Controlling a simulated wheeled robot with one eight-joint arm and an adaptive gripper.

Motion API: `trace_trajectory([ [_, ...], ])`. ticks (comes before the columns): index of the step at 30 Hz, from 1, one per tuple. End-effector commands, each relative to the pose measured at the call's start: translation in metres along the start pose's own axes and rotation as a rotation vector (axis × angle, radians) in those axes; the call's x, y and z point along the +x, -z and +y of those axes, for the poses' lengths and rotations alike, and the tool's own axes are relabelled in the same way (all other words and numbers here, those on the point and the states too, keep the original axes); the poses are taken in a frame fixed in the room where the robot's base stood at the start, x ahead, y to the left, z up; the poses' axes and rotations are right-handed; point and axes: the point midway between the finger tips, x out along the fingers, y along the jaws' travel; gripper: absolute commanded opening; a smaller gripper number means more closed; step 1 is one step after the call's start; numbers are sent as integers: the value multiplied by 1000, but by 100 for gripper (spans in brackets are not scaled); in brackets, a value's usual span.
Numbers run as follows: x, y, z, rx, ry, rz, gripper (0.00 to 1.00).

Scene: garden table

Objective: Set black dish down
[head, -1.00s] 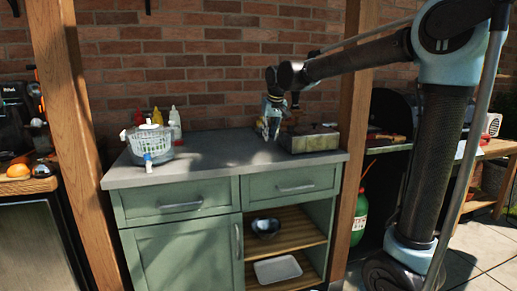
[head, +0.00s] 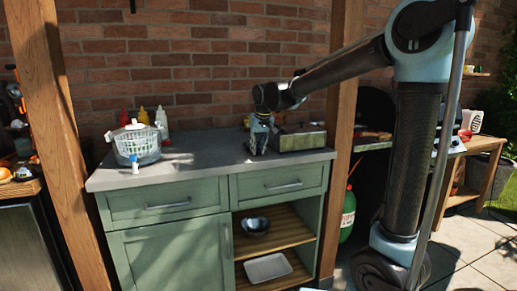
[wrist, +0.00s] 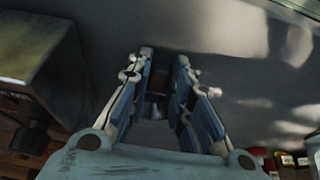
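My gripper (head: 257,150) points down at the right part of the grey counter, just left of a metal box. In the wrist view, the two blue and white fingers (wrist: 164,58) stand some way apart at their tips. A small dark and brownish thing (wrist: 154,96) shows between them. I cannot tell whether it is the black dish, nor whether the fingers touch it. In the head view no dish shows at the fingertips.
The metal box (head: 300,138) stands close to the right of my gripper. A white basket (head: 137,143) and sauce bottles (head: 161,122) stand on the left of the counter (head: 195,165). The middle is free. A pale tray (head: 268,267) lies on the lower shelf. A wooden post (head: 338,150) stands at right.

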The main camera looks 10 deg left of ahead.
Motion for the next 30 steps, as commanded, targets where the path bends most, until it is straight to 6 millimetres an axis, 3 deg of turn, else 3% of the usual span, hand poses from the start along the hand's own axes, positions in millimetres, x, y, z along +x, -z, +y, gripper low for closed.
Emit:
trace_trajectory([
  [14,-5,1,0,0,0,0,38],
  [20,-31,0,0,-1,0,0,38],
  [30,-95,0,0,-1,0,0,38],
])
